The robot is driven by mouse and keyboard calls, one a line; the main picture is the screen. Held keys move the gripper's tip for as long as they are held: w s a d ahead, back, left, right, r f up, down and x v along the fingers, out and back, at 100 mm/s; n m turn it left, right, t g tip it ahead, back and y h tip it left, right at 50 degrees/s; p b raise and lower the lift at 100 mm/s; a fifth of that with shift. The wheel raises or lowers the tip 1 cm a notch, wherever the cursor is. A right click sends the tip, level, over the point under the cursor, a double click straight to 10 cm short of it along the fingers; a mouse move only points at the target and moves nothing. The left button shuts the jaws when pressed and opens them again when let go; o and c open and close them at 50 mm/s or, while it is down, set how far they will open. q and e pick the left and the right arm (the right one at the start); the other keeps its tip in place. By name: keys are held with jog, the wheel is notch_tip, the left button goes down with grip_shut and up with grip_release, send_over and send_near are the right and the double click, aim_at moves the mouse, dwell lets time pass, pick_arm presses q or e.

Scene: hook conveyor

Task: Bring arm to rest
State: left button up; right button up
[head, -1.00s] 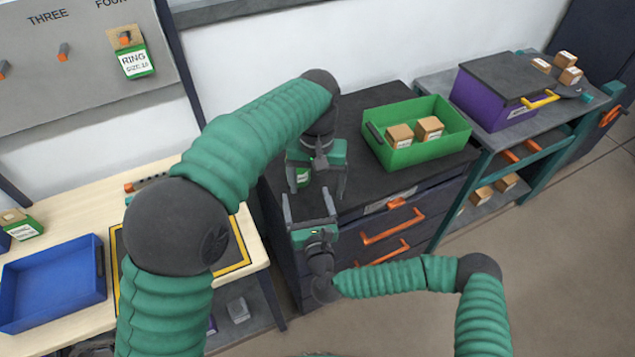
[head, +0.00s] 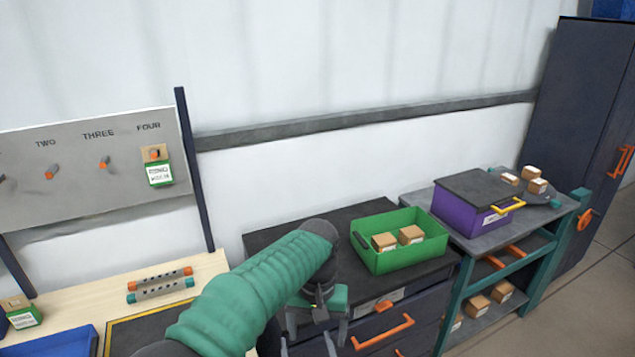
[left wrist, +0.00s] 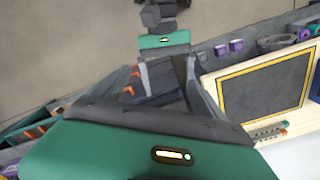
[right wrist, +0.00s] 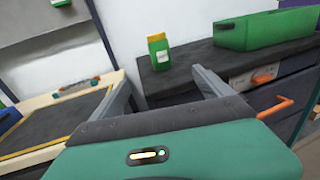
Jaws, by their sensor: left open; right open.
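My left arm reaches in from the left in the head view. My left gripper (head: 317,325) is open and empty, hanging in front of the dark drawer cabinet (head: 375,308); it also shows in the left wrist view (left wrist: 160,65). Only the fingertips of my right gripper (head: 305,346) show at the bottom edge, below the left one. In the right wrist view my right gripper (right wrist: 158,78) is open with nothing between its fingers. A small green box with a yellow top (right wrist: 158,53) stands upright on the cabinet top, beyond those fingers and apart from them.
A green bin (head: 405,262) with two cartons sits on the cabinet. A purple bin (head: 455,222) with a dark lid stands on the shelf unit to the right. A peg board (head: 90,190) with a hanging green-and-white package (head: 158,174) is at left, above a wooden table with a blue tray (head: 55,342).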

jog(key=s+a+f+n+g+y, duration=0.3)
jog(key=s+a+n+g+y, duration=0.3)
jog(key=n, duration=0.7)
jog(key=s+d+f+n+g+h, duration=0.1)
jog(key=s+d+f+n+g, duration=0.35)
jog(key=n, duration=0.45)
jog(key=s+d+r+n+g+h, duration=0.1)
jog(key=s+d+n+h, duration=0.25)
jog(key=d, duration=0.35)
jog(key=s+d+r+n+g+h, duration=0.1)
jog(key=s+d+n+g+h, duration=0.15)
jog(key=d+n, duration=0.35)
pick_arm(q)
jog(key=s+a+f+n+t, duration=0.1)
jog(key=s+a+f, duration=0.4)
jog(key=s+a, duration=0.4)
jog(key=s+a+f+t, duration=0.1)
jog(key=s+a+f, duration=0.4)
jog(key=s+a, duration=0.4)
jog(key=shift+s+a+f+n+t, duration=0.15)
jog(key=shift+a+f+n+t, duration=0.2)
jog(key=shift+a, duration=0.65)
pick_arm(e)
jog(key=s+d+r+n+h, duration=0.2)
jog(key=s+d+r, duration=0.5)
jog(key=d+r, duration=0.2)
jog(key=shift+s+d+g+h, duration=0.4)
jog(key=shift+d, duration=0.4)
